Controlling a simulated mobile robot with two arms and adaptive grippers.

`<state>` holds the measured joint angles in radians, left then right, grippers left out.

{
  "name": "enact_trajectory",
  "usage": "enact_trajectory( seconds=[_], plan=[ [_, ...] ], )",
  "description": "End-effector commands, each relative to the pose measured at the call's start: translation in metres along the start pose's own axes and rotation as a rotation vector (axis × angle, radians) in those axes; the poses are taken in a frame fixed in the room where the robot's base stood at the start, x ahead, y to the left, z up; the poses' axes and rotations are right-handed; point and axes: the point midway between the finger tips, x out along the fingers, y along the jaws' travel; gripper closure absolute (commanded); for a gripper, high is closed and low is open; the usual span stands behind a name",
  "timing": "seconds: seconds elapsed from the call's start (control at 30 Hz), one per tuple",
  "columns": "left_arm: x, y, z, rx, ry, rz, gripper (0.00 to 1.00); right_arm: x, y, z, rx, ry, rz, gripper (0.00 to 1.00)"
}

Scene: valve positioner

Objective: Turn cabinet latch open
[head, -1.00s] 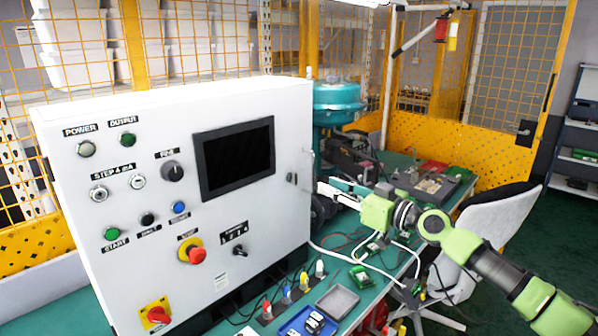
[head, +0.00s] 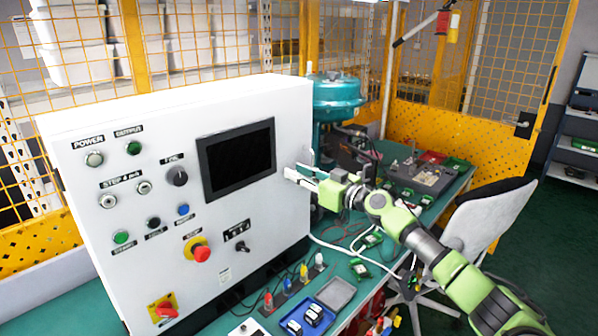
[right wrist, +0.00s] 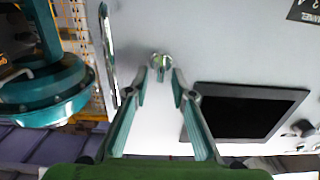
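The white control cabinet (head: 236,216) stands on the left of the bench, with its dark screen (head: 238,157) facing me. The cabinet latch (right wrist: 161,61) is a small metal knob on the door in the right wrist view, close to the door edge with its long handle (right wrist: 108,52). My right gripper (right wrist: 160,73) is open, with one fingertip on each side of the latch's lower part. I cannot tell whether the fingers touch it. In the head view the right gripper (head: 291,172) hides the latch at the cabinet's right edge. My left gripper is not in view.
A teal valve actuator (head: 336,98) stands behind the cabinet's right edge. Coloured plugs (head: 286,285), a grey tray (head: 336,292) and a blue tray (head: 293,326) lie on the green bench in front. A white chair (head: 484,222) stands at the right.

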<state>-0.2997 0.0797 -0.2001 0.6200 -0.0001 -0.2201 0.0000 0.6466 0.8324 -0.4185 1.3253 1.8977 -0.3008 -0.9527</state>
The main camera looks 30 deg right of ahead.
Motion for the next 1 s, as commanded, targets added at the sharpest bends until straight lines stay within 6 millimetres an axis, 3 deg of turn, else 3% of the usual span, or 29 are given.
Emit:
enact_trajectory(
  seconds=[0.2,0.3,0.73,1.0],
  plan=[
    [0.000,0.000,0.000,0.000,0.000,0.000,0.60,0.000,0.000,0.000,0.000,0.000,0.000,0.77],
    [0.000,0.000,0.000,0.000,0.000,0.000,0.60,0.000,0.000,0.000,0.000,0.000,0.000,1.00],
    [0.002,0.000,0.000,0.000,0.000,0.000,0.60,0.000,0.001,0.000,0.029,0.002,0.001,1.00],
    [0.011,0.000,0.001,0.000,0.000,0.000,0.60,0.000,0.004,0.001,0.177,0.003,0.001,1.00]
  ],
)
